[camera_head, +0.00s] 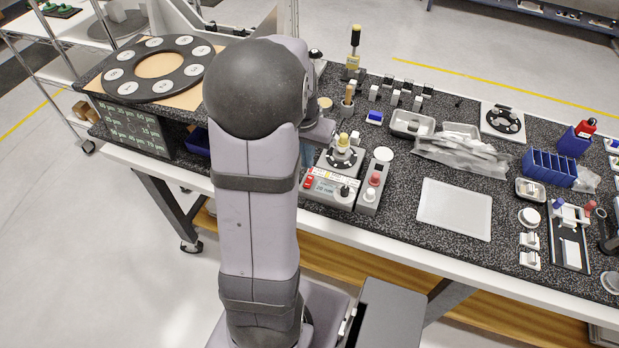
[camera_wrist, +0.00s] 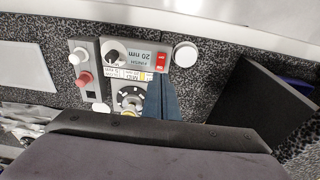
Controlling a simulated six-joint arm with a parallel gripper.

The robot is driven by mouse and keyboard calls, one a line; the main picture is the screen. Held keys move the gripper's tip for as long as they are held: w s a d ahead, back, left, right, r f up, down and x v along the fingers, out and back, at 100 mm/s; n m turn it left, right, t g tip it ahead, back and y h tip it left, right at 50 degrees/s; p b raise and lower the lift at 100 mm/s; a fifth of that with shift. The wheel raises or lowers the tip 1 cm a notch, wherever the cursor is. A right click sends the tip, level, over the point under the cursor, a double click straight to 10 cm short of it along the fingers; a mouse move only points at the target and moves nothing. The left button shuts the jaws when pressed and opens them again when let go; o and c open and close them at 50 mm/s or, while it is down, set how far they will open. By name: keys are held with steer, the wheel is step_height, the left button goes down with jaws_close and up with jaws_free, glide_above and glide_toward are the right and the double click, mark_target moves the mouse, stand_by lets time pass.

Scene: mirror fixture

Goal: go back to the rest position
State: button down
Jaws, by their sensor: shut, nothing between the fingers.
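My gripper (camera_wrist: 161,84) shows in the wrist view as two blue-grey fingers lying together, shut and empty. They are over the counter, in front of a grey control box (camera_wrist: 138,56) with a red switch and a dial. In the head view my arm rises in the foreground and its upper end bends away over the bench. Most of my gripper is hidden behind the arm there. The control box (camera_head: 331,188) stands just right of the arm, with a round dark fixture (camera_head: 341,158) behind it. I cannot tell the exact gap between fingers and box.
A small button box (camera_head: 373,187) stands beside the control box. A white tray (camera_head: 455,209) lies to the right, with bagged parts (camera_head: 462,153) behind it. A dark ring with white discs (camera_head: 156,68) lies on a raised stand at left.

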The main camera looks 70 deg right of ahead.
steer(key=s+a+f+n+y, duration=0.1)
steer(key=a+f+n+y, duration=0.2)
steer(key=a, duration=0.7)
steer(key=w+a+n, duration=0.4)
steer(key=a+n, duration=0.1)
steer(key=a, duration=0.5)
steer(key=w+a+r+n, duration=0.1)
steer(key=w+a+n, duration=0.4)
steer(key=a, duration=0.4)
steer(key=w+a+n+h, duration=0.1)
steer(key=w+a+n, duration=0.3)
steer(key=a, duration=0.6)
steer(key=shift+w+a+r+n, duration=0.2)
steer(key=shift+a+n, duration=0.1)
steer(key=shift+n, duration=0.3)
